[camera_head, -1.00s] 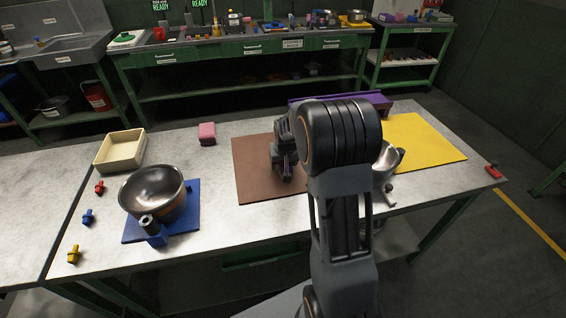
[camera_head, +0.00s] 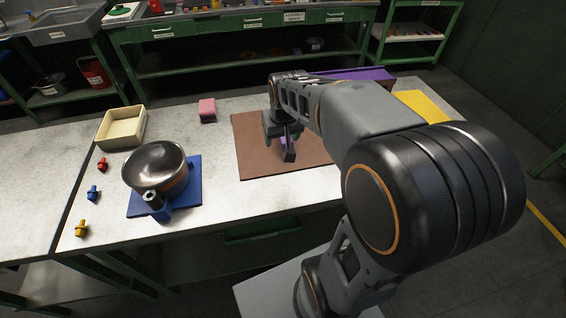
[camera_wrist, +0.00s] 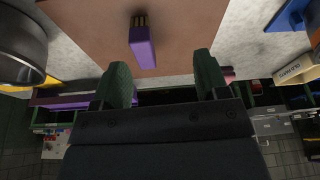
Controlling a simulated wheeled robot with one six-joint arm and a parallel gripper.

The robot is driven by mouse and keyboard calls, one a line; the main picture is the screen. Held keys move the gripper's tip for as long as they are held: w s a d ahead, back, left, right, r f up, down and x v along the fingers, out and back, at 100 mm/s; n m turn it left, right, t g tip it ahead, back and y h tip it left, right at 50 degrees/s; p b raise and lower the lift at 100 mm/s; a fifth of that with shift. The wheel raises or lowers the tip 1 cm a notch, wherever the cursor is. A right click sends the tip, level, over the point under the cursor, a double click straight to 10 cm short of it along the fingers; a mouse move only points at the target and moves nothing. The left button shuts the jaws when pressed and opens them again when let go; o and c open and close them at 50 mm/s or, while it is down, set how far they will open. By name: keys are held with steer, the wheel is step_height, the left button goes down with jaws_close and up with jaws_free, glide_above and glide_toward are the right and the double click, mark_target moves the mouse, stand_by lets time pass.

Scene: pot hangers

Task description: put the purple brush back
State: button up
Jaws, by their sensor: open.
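The purple brush (camera_wrist: 143,44) shows in the wrist view on the brown mat (camera_wrist: 85,22), its tan bristle end pointing away from my gripper (camera_wrist: 162,72). The two dark green fingertips are spread apart, with nothing between them, and the brush is beyond them, nearer the left finger. In the head view my gripper (camera_head: 287,148) is over the brown mat (camera_head: 255,155), and only a small purple patch of the brush (camera_head: 283,141) shows beside it. A long purple rack (camera_head: 358,74) stands at the table's back edge, partly hidden by my arm.
A metal pot (camera_head: 155,168) sits on a blue mat (camera_head: 190,172) at the left. A cream bin (camera_head: 120,128), a pink block (camera_head: 207,111) and small red, blue and yellow pieces lie nearby. A yellow mat (camera_head: 425,103) and another pot (camera_wrist: 20,45) are on the brown mat's other side.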

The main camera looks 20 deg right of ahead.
steer(key=s+a+f+n, duration=0.1)
steer(key=s+a, duration=0.4)
steer(key=s, duration=0.6)
steer(key=shift+s+f, duration=0.3)
step_height(320, 180, up, 6)
steer(key=p, duration=0.5)
steer(key=shift+r, duration=0.1)
